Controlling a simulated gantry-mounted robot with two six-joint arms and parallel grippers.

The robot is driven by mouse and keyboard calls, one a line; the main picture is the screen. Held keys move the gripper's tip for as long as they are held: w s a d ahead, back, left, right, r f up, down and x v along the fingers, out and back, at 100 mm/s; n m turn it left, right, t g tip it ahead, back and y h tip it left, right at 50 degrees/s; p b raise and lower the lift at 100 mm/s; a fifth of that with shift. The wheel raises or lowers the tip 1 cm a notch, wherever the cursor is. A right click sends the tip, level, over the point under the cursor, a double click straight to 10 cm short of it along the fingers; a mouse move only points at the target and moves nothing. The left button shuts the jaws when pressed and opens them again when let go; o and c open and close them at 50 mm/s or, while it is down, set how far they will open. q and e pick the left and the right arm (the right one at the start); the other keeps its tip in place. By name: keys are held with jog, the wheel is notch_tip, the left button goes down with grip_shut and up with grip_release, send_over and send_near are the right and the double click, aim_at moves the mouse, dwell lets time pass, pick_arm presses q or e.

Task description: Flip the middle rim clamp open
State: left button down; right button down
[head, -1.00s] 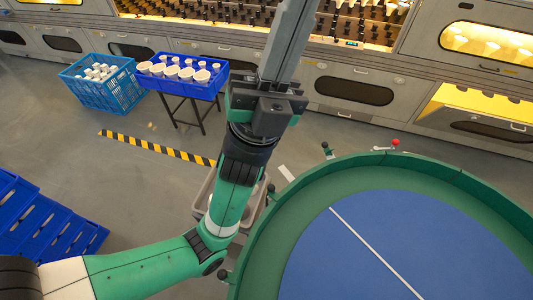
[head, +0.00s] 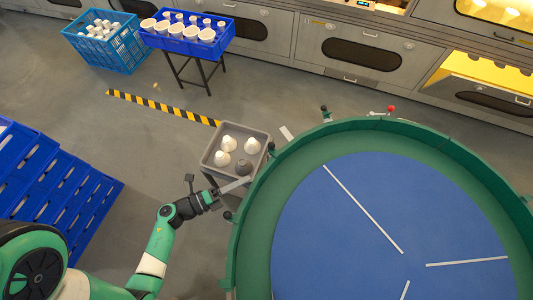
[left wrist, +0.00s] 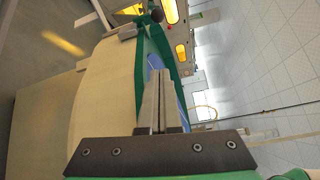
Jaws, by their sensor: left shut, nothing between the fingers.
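Dark-knobbed rim clamps stand along the outer edge of the round green-rimmed table (head: 256,228) in the head view. One is at the top (head: 324,110), the middle one (head: 271,148) is beside the grey bin, and a lower one (head: 227,215) is near my wrist. Whether the middle clamp is open or shut is too small to tell. My left gripper (head: 248,181) is shut and empty, its fingers over the bin's lower edge, apart from the middle clamp. In the left wrist view its fingers (left wrist: 158,78) lie together, pointing toward the green rim. My right gripper is not in view.
A grey bin (head: 208,160) with several bulbs stands left of the table. A red-knobbed lever (head: 390,109) is on the far rim. Blue crates (head: 50,190) are at the left. A blue tray (head: 185,45) stands behind, and open floor lies between.

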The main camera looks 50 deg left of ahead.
aim_at(274, 150)
pick_arm(q)
jog(key=shift+w, duration=0.1)
jog(key=w, duration=0.3)
jog(key=w+d+b, duration=0.1)
jog(key=w, duration=0.2)
jog(key=w+f+b, duration=0.1)
jog(key=w, duration=0.3)
jog(key=shift+d, duration=0.35)
jog(key=a, duration=0.1)
jog(key=w+a, duration=0.1)
jog(key=a+r, duration=0.1)
jog(key=a, duration=0.1)
jog(key=shift+w, duration=0.15)
jog(key=shift+d, duration=0.1)
